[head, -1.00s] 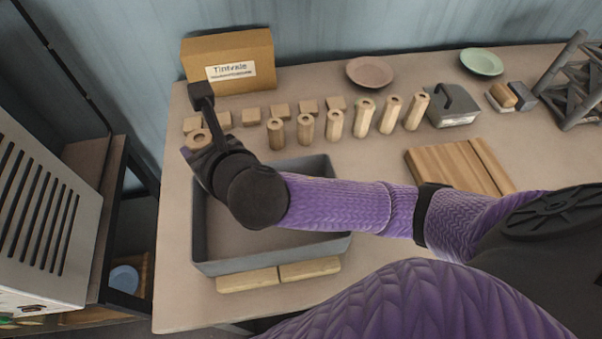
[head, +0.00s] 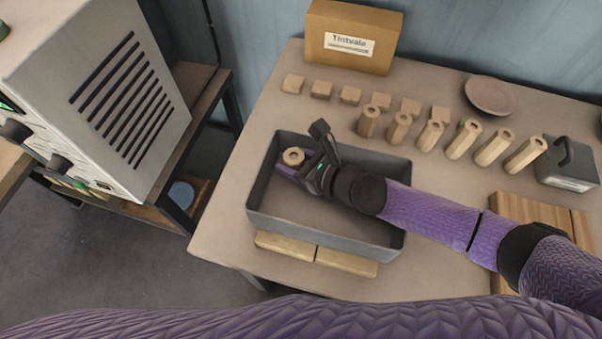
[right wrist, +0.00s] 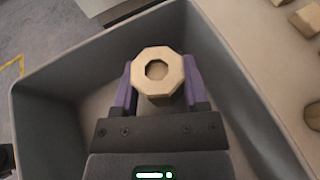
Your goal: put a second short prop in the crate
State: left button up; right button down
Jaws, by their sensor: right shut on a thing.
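My right gripper (head: 304,168) is shut on a short wooden prop (head: 293,157), an octagonal piece with a hole in its top. The prop is upright inside the outline of the grey crate (head: 324,228), near its left end. In the right wrist view the prop (right wrist: 157,74) sits between the purple fingertips of the gripper (right wrist: 158,88), with the crate walls (right wrist: 52,84) around. I cannot tell whether it touches the crate floor. No other prop shows in the crate, but my arm hides part of it. Short props (head: 369,121) stand in the row behind the crate. My left gripper is out of view.
Taller props (head: 495,147) stand right of the short ones, with small wooden blocks (head: 350,95) behind. A cardboard box (head: 350,62), a pink plate (head: 491,94), a grey handled case (head: 568,170) and a wooden board (head: 540,218) surround them. Flat wooden pieces (head: 345,262) lie before the crate.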

notch_tip(320, 180, down, 3)
jog(key=shift+b, duration=0.5)
jog(key=shift+r, duration=0.2)
jog(key=shift+f, duration=0.15)
jog(key=shift+c, duration=0.5)
grip_release()
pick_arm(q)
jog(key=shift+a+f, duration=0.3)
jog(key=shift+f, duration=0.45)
pick_arm(e)
jog(key=shift+s+d+r+p, duration=0.1)
jog(key=shift+d+r+p, duration=0.05)
jog(key=shift+r+p, duration=0.15)
jog(key=p+v, duration=0.2)
jog(key=v, duration=0.9)
jog(key=shift+s+f, duration=0.1)
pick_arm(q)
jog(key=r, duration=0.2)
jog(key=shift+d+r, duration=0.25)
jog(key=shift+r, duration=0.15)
pick_arm(e)
jog(key=shift+s+d, duration=0.15)
jog(key=shift+d, duration=0.1)
